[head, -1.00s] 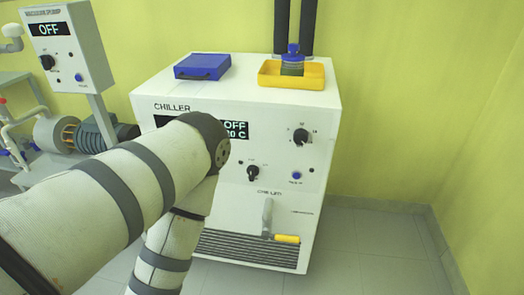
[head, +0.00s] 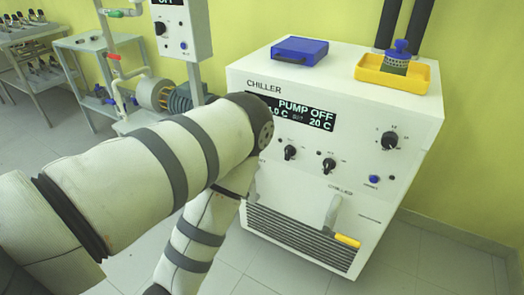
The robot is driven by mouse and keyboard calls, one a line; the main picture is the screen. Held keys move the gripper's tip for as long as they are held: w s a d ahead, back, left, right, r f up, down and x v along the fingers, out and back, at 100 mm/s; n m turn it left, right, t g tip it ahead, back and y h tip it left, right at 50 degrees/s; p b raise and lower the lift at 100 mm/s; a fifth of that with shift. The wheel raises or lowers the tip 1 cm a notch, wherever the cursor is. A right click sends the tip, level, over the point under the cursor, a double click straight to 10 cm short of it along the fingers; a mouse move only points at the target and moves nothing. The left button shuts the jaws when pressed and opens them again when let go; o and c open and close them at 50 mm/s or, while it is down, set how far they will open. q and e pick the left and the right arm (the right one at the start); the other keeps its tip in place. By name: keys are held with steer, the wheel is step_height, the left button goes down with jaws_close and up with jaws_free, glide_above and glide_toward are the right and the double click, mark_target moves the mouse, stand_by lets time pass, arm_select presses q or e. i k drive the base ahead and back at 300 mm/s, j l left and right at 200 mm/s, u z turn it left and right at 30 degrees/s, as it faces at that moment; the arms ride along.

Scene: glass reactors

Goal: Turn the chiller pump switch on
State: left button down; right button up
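The white chiller (head: 410,99) stands right of centre, turned slightly to the side. Its black display (head: 320,117) reads "PUMP OFF" and "20 C"; my arm covers its left part. Below the display are two small black knobs, a left one (head: 290,152) and a right one (head: 328,165). A larger black knob (head: 390,140) and a blue button (head: 374,179) sit further right. The small labels are unreadable, so I cannot tell which control is the pump switch. My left arm crosses in front of the chiller's left side, but its gripper is out of frame. My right gripper is not in view.
A blue case (head: 299,50) and a yellow tray (head: 372,75) holding a blue-capped bottle (head: 398,58) are on the chiller. A control box (head: 172,30) and pump (head: 155,92) stand left. Floor is free at right.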

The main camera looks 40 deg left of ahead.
mark_target(290, 151)
steer(key=u, duration=0.9)
steer(key=i+j+u, duration=0.1)
steer(key=j, duration=0.35)
steer(key=i+j+u, duration=0.1)
steer(key=j, duration=0.35)
steer(key=i+j+u, duration=0.15)
steer(key=j, duration=0.25)
